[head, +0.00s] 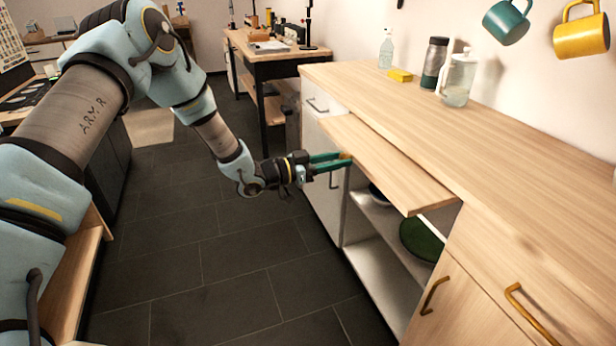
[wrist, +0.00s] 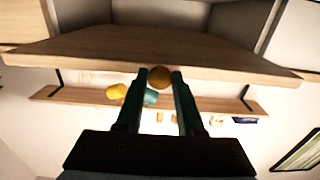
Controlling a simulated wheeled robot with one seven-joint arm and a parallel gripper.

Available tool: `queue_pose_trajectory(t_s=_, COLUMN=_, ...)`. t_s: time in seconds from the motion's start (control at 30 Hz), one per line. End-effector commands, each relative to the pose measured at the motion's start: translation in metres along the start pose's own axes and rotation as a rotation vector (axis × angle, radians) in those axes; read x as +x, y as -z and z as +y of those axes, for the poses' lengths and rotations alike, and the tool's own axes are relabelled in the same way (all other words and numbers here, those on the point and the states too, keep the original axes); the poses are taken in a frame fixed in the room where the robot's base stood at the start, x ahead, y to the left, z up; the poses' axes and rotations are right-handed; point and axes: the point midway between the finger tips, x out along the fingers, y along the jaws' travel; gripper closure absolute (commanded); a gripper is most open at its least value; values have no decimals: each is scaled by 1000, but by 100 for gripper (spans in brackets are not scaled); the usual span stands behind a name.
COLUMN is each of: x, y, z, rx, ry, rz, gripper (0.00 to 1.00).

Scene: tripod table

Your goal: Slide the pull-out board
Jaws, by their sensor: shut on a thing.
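The pull-out board (head: 388,166) is a pale wooden slab under the countertop. It sticks out from the cabinet front over the open shelves. In the wrist view the board (wrist: 100,42) spans the picture with its front edge towards me. A small round knob (wrist: 159,77) sits on that edge, between my fingertips. My gripper (head: 338,161) has green fingers and reaches the board's front edge from the left in the head view. It is shut on the knob. The knob is mostly hidden by the fingers in the head view.
The countertop (head: 480,130) carries a bottle (head: 433,62), a clear jug (head: 458,80), a yellow sponge (head: 400,75) and a spray bottle (head: 386,50). Open shelves (head: 378,262) with a green dish (head: 421,239) lie below the board. Dark floor (head: 230,265) in front is clear.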

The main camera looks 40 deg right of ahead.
Motion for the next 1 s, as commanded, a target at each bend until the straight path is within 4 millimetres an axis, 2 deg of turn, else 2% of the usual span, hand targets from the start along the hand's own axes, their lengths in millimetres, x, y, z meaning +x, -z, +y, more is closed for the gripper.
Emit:
queue_pose_trajectory(t_s=0.03, x=19, y=-6, z=2, rx=4, ry=-5, rz=5, gripper=100)
queue_pose_trajectory(t_s=0.2, x=67, y=-5, z=2, rx=3, ry=-4, rz=5, gripper=100)
queue_pose_trajectory(t_s=0.43, x=112, y=-3, z=1, rx=2, ry=-2, rz=3, gripper=100)
queue_pose_trajectory(t_s=0.63, x=130, y=-1, z=0, rx=1, ry=-1, rz=1, gripper=100)
queue_pose_trajectory(t_s=1.0, x=135, y=1, z=1, rx=0, ry=0, rz=2, gripper=100)
